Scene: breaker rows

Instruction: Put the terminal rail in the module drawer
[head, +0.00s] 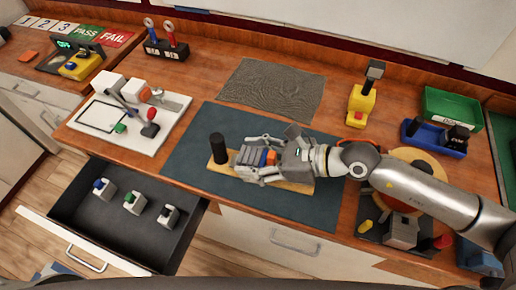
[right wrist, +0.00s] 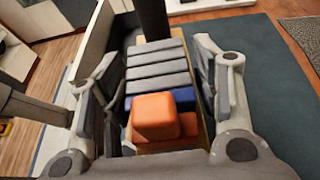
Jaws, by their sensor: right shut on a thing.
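The terminal rail (head: 250,156) is a row of grey blocks with blue and orange ones at its right end. It is at a wooden board (head: 293,186) with a black post (head: 218,149), on the dark mat. In the right wrist view the row (right wrist: 157,67) runs away from the camera between my fingers. My right gripper (head: 262,158) is shut on it from both sides; I cannot tell whether the rail touches the board. The module drawer (head: 165,240) is open at lower left, holding three small modules (head: 132,201). My left gripper is not in view.
A white board with a clamp (head: 127,120) stands left of the mat (head: 190,130). A grey ribbed mat (head: 272,88), a yellow tool (head: 362,102) and a green bin (head: 452,108) lie farther back.

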